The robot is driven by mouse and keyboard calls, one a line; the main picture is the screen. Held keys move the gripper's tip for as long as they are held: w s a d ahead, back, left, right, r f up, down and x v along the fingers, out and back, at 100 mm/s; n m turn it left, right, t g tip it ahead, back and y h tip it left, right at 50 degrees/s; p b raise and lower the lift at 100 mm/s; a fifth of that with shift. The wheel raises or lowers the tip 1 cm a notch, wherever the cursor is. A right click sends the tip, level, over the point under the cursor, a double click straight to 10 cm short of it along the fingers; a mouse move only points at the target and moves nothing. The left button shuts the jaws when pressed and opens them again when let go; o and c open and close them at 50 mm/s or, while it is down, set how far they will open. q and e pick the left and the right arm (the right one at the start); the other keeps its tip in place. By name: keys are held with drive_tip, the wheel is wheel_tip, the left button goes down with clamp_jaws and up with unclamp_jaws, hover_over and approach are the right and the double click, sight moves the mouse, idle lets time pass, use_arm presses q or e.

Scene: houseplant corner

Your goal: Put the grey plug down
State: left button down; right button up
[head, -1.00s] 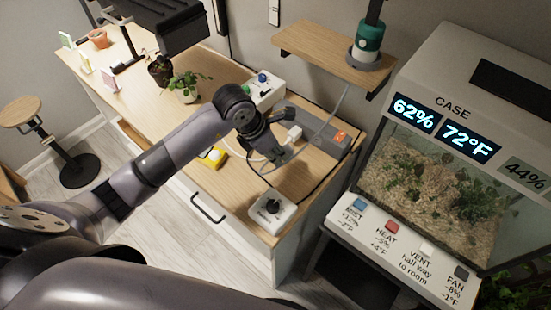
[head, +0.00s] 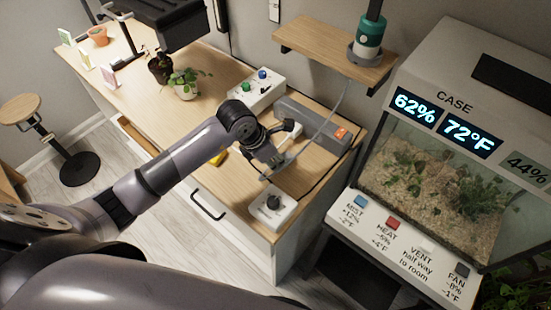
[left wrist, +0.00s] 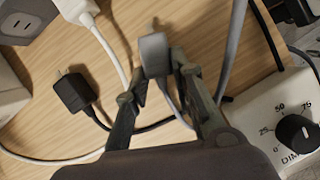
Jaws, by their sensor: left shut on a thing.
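My left gripper (head: 276,163) is over the front right part of the wooden desk, between the grey power strip and the white dimmer box. In the left wrist view its fingers (left wrist: 158,74) are shut on the grey plug (left wrist: 153,53), with its prongs pointing away from the gripper. A grey cord runs from the plug. I cannot tell whether the plug touches the desk. A black plug (left wrist: 74,90) lies left of the fingers, and a white plug (left wrist: 76,8) is at the top left. My right gripper is not in view.
The power strip (head: 312,128) with an orange switch is behind my gripper; its end (left wrist: 32,20) shows in the wrist view. The dimmer box (head: 272,209) stands at the front corner. Cords cross the desk (head: 235,185). The glass case (head: 430,185) is at the right.

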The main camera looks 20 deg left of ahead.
use_arm(q)
drive_tip(key=c, duration=1.8)
unclamp_jaws()
drive_tip(key=shift+s+f, duration=0.2)
drive_tip(key=shift+f, duration=0.15)
drive_tip(key=o, duration=0.4)
drive_tip(key=shift+w+f, duration=0.1)
drive_tip(key=shift+f, duration=0.1)
drive_tip(key=shift+o, duration=0.2)
drive_tip(key=shift+r+p, duration=0.55)
drive_tip(key=shift+r, duration=0.05)
drive_tip(key=shift+r+p, duration=0.4)
drive_tip(key=shift+r, duration=0.1)
drive_tip(key=b+v, duration=0.1)
drive_tip(key=v, duration=1)
drive_tip(key=shift+r+b, duration=0.3)
drive_tip(key=shift+b, duration=0.1)
drive_tip(key=shift+f, duration=0.1)
